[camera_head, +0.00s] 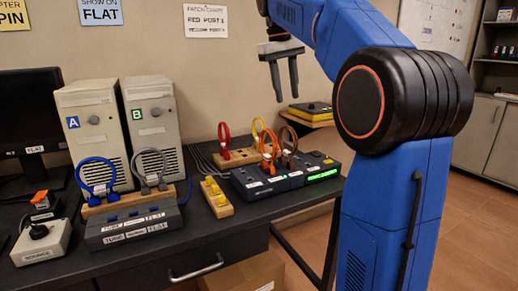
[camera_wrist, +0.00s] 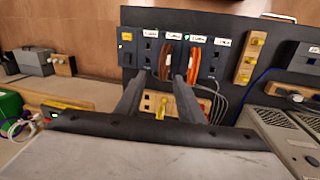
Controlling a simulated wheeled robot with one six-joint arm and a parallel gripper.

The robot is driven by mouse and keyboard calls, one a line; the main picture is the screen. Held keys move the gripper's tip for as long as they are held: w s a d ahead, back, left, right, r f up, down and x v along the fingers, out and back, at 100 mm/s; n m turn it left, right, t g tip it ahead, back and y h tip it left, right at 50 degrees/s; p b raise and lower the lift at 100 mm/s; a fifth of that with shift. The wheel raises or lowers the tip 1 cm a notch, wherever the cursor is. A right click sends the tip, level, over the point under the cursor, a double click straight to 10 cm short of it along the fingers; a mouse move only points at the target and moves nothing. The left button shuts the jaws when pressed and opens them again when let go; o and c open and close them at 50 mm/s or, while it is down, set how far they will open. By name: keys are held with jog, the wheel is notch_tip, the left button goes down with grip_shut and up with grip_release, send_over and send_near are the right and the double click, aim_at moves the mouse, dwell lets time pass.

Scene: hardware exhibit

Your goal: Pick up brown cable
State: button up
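The brown cable (camera_head: 289,140) is an upright loop plugged into the dark patch panel (camera_head: 253,190), just right of an orange cable (camera_head: 269,145). In the wrist view the brown cable (camera_wrist: 168,62) shows between my fingertips in the picture, left of the orange cable (camera_wrist: 194,62). My gripper (camera_head: 284,86) is open and empty, high above the panel and apart from the cable. Its two fingers also show in the wrist view (camera_wrist: 162,72), pointing toward the panel (camera_wrist: 133,59).
A wooden block (camera_head: 239,159) with red and yellow cables stands behind the panel. A wooden block with yellow plugs (camera_head: 216,197) is left of it.

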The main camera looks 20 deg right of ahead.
jog(key=f, duration=0.5)
jog(key=d+f, duration=0.1)
jog(key=f, duration=0.5)
jog(key=d+f, duration=0.1)
jog(key=f, duration=0.4)
jog(key=shift+w+d+f, duration=0.25)
jog(key=shift+w+f, duration=0.05)
jog(key=shift+f, duration=0.1)
grip_shut()
